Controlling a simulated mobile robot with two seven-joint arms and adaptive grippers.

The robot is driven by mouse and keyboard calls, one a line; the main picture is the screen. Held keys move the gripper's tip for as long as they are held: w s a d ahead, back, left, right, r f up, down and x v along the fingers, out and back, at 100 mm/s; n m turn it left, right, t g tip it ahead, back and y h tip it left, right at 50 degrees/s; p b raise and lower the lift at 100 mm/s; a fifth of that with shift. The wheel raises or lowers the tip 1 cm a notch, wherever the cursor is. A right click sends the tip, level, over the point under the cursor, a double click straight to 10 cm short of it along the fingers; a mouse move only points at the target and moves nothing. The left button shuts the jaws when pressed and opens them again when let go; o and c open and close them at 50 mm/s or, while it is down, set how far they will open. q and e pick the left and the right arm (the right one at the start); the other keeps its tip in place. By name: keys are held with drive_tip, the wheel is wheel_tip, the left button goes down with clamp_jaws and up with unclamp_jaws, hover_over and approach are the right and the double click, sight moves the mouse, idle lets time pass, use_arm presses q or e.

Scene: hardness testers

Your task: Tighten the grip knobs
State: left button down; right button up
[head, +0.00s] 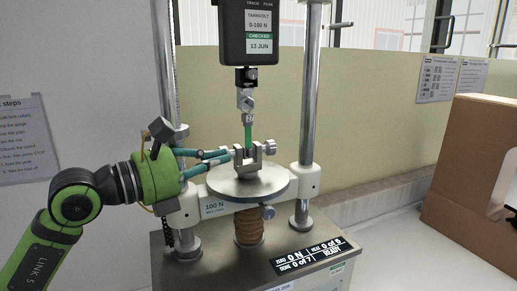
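The test stand holds a black force gauge (247,32) at the top. Below it hangs the metal upper grip (246,93), and a thin green strip (248,131) runs down from it into the lower grip (250,160). The lower grip stands on a round metal plate (248,187) and has a grip knob (269,147) on its right side. My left gripper (229,156) comes in from the left with its teal fingertips close together at the lower grip's left side. The left knob is partly hidden there, and I cannot tell whether the fingers hold it. My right gripper is out of view.
Two steel columns (307,110) flank the plate, joined by a white crossbar (215,210). The display (313,255) on the base reads 0 N, 0 of 7. A cardboard box (470,165) stands at the right. The counter between box and tester is clear.

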use_arm(q)
drive_tip(key=shift+w+r, duration=0.15)
drive_tip(key=shift+r, duration=0.15)
drive_tip(key=shift+s, duration=0.25)
idle(0.4)
drive_tip(key=b+v, duration=0.1)
drive_tip(key=v, duration=0.1)
drive_tip(key=b+v, duration=0.1)
drive_tip(key=v, duration=0.1)
drive_tip(key=w+b+v, duration=0.1)
drive_tip(key=shift+s+a+r, duration=0.1)
drive_tip(key=shift+s+a, duration=0.15)
drive_tip(key=shift+a, duration=0.45)
drive_tip(key=shift+b, duration=0.3)
